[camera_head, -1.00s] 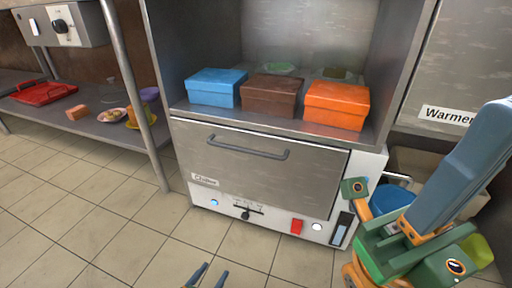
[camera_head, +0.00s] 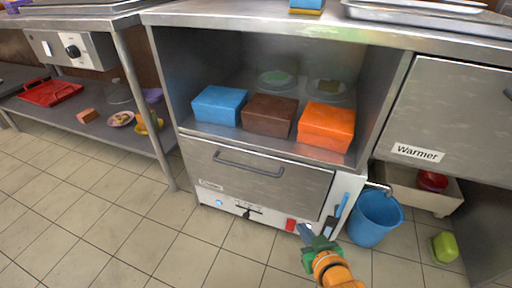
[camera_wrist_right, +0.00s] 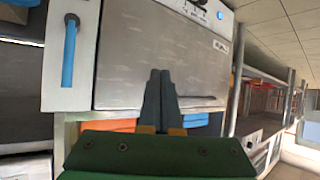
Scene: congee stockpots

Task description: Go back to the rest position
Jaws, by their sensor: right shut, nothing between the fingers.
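My right gripper (camera_head: 305,231) is low at the front of the steel oven cabinet (camera_head: 258,185), near the red button (camera_head: 291,225). Its arm comes up from the bottom edge. In the right wrist view its two dark fingers (camera_wrist_right: 160,98) are together and empty, in front of the cabinet door (camera_wrist_right: 135,60). I cannot tell whether they touch the cabinet. My left gripper is out of view.
Blue (camera_head: 219,105), brown (camera_head: 269,115) and orange (camera_head: 327,126) boxes sit on the cabinet's open shelf. A blue bucket (camera_head: 375,218) stands on the floor right of it, below the warmer (camera_head: 447,115). The tiled floor at left is clear.

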